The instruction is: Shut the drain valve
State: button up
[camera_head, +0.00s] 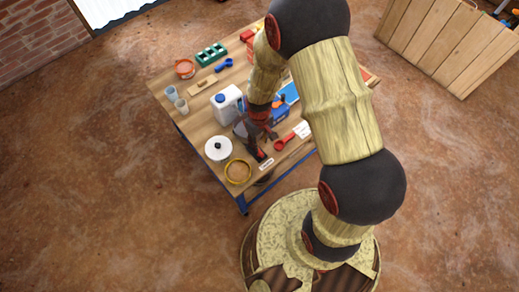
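I cannot clearly identify the drain valve. A small white label (266,164) with unreadable writing lies near the front edge of the table, beside a dark and red piece just under my gripper, which may be the valve. A red lever-like part (284,142) lies to the right of my gripper, next to a white tag (302,129). My gripper (257,146) points down over the front middle of the table. Its fingers are small and dark here, and I cannot tell whether they are open or touch anything.
A wooden crate (430,40) stands upper right.

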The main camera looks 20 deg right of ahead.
aim_at(259, 153)
jog(key=shift+f, duration=0.15)
jog(key=shift+w+f, duration=0.1)
jog(key=shift+f, duration=0.25)
notch_tip(259, 153, down, 7)
jog(key=b, duration=0.2)
jog(key=shift+b, duration=0.35)
jog(key=shift+c, duration=1.1)
jog(key=shift+r, duration=0.1)
grip_shut()
